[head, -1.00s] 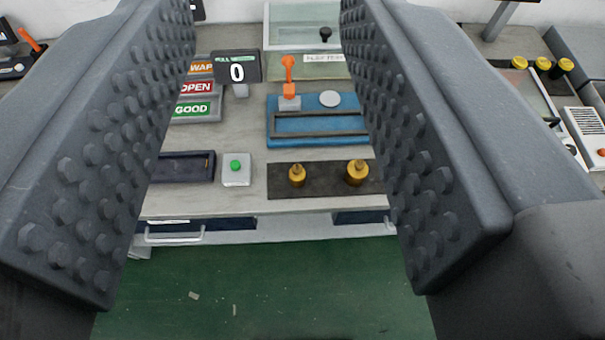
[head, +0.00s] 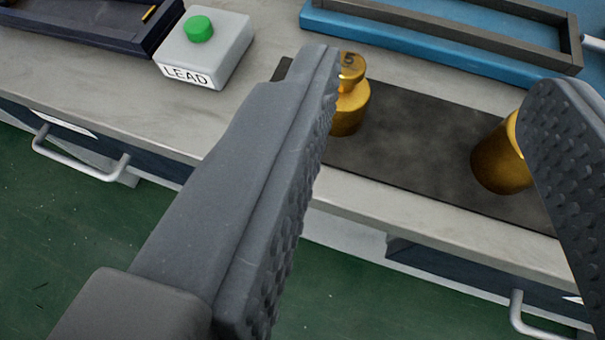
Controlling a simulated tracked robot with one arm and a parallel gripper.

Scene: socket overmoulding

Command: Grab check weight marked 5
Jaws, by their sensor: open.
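The brass check weight marked 5 (head: 350,100) stands upright on a dark mat (head: 420,150) near the front of the bench. Its left side is partly hidden behind the left finger of my gripper (head: 435,95). A second, larger-looking brass weight (head: 499,158) stands on the same mat to the right, partly covered by my right finger; no marking on it is visible. My gripper is open and empty. The left finger's tip overlaps the marked weight in the picture; I cannot tell whether they touch.
A grey box with a green button, labelled LEAD (head: 205,50), sits left of the mat. A dark tray (head: 105,25) lies at the far left, and a blue fixture (head: 430,35) behind the mat. Drawer handles (head: 80,155) stick out below the bench edge.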

